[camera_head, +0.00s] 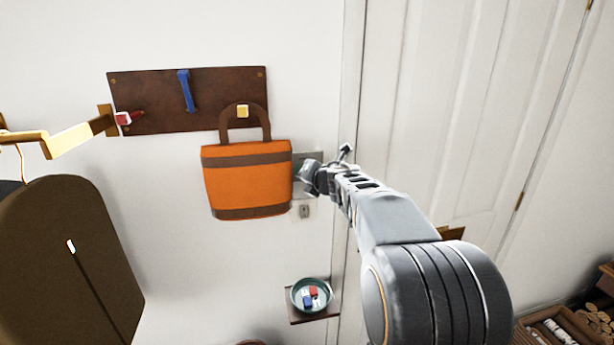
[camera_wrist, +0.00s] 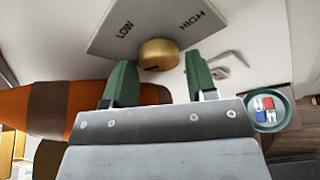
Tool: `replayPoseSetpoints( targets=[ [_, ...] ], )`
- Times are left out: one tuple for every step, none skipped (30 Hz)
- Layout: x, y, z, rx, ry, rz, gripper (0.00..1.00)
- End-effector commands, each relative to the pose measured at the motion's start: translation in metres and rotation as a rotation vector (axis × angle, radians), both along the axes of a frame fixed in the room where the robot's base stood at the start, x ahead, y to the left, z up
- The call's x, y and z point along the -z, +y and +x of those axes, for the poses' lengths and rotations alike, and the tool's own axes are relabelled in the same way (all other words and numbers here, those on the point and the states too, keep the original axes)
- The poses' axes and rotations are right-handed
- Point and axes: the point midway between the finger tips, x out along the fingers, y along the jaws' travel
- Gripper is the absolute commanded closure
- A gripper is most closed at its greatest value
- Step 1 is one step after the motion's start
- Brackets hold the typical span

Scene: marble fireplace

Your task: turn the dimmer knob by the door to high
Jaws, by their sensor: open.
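The dimmer is a grey plate (camera_wrist: 150,22) marked LOW on the left and HIGH on the right in the wrist view, with a round brass knob (camera_wrist: 158,54) near its edge. No pointer mark on the knob can be made out. My gripper (camera_wrist: 159,64) is open, its two green fingers apart with the knob between their tips in the picture. I cannot tell whether either finger touches it. In the head view my gripper (camera_head: 316,177) is in front of the plate (camera_head: 307,157), beside the door (camera_head: 440,120), and hides the knob.
An orange bag (camera_head: 247,183) hangs from a peg board (camera_head: 155,98) just left of the plate. A small switch or lock plate (camera_head: 304,210) is below it. A bowl (camera_head: 296,299) with small red, blue and white items sits on a little shelf lower down. A dark garment (camera_head: 65,270) hangs far left.

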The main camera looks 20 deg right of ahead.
Motion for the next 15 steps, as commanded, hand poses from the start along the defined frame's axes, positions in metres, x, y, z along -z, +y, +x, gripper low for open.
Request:
replayPoseSetpoints(
  targets=[
    [0.0009, 0.0004, 0.0024, -0.001, 0.001, 0.000, 0.48],
    [0.0012, 0.0004, 0.0033, -0.001, 0.001, 0.000, 0.48],
    [0.0014, 0.0006, 0.0041, 0.000, 0.000, -0.001, 0.48],
    [0.0016, 0.0006, 0.0046, 0.000, 0.000, -0.001, 0.48],
    [0.0016, 0.0006, 0.0049, 0.000, 0.000, -0.001, 0.48],
    [0.0017, 0.0006, 0.0052, 0.000, 0.000, -0.001, 0.48],
    [0.0017, 0.0006, 0.0052, 0.000, 0.000, -0.001, 0.48],
    [0.0017, 0.0006, 0.0052, 0.000, 0.000, -0.001, 0.48],
    [0.0017, 0.0006, 0.0052, 0.000, 0.000, -0.001, 0.48],
    [0.0017, 0.0006, 0.0051, 0.000, 0.000, -0.001, 0.48],
    [0.0017, 0.0006, 0.0051, 0.000, 0.000, -0.001, 0.48],
    [0.0017, 0.0006, 0.0051, 0.000, 0.000, 0.000, 0.48],
    [0.0017, 0.0006, 0.0050, 0.000, 0.000, 0.000, 0.51],
    [0.0017, 0.0006, 0.0050, 0.000, 0.000, 0.000, 0.54],
    [0.0017, 0.0006, 0.0050, 0.000, 0.000, 0.000, 0.58]
  ],
)
